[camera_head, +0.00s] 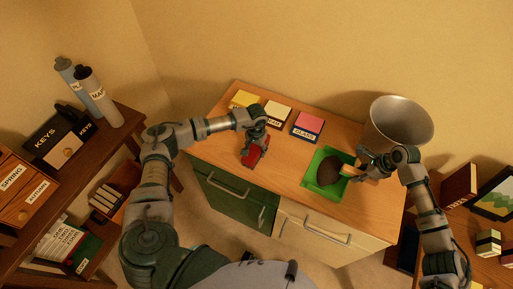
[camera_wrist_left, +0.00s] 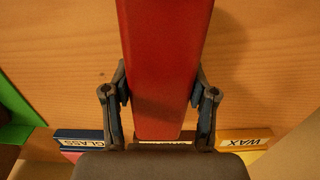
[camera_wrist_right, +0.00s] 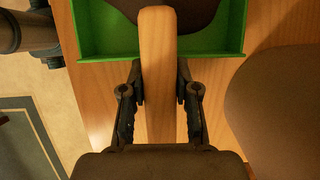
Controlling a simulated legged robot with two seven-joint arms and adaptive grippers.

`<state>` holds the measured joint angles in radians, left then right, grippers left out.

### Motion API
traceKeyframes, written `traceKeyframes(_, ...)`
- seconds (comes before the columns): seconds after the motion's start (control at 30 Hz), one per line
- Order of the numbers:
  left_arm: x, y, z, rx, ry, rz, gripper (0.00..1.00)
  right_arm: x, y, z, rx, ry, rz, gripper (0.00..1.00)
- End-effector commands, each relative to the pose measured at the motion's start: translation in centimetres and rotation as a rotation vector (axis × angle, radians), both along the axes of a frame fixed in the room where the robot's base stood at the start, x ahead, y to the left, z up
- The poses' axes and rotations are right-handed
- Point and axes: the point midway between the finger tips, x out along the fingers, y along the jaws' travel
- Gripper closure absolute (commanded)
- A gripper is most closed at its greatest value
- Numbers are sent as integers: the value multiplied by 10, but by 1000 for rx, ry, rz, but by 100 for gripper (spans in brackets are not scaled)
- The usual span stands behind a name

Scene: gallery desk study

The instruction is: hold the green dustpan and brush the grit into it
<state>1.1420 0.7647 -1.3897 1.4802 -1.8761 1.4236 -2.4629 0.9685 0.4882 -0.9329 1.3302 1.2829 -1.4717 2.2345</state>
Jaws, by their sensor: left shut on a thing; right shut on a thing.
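The green dustpan (camera_head: 314,190) lies on the right part of the desk; its rim also shows in the right wrist view (camera_wrist_right: 88,30). A dark brown rounded thing (camera_head: 328,170) sits in it, hiding much of its floor. My right gripper (camera_head: 367,164) is shut on a pale wooden handle (camera_wrist_right: 158,75) that reaches over the dustpan's edge to the brown thing; whether they are joined is unclear. My left gripper (camera_head: 259,140) is shut on a red thing (camera_wrist_left: 160,60), a tapered block seen over the desk left of the dustpan. I cannot make out any grit.
Pads labelled WAX (camera_wrist_left: 244,140), another partly hidden, and GLASS (camera_head: 307,126) lie along the desk's back. A large grey bin (camera_head: 400,125) stands at the right end. Bare desk (camera_head: 285,165) lies between the red thing and the dustpan. Shelves flank the desk.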

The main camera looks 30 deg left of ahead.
Motion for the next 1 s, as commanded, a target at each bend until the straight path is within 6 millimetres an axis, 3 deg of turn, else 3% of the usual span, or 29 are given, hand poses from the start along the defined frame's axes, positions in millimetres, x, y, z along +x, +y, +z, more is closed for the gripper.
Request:
traceKeyframes(0.23, 1, -4, -1, -1, 0, -1, 70, -1, 1, -1, 1, 2, 2, 100)
traceKeyframes(1.0, 12, -46, 0, -1, -1, -1, 70, -1, 0, -1, 0, 2, 1, 100)
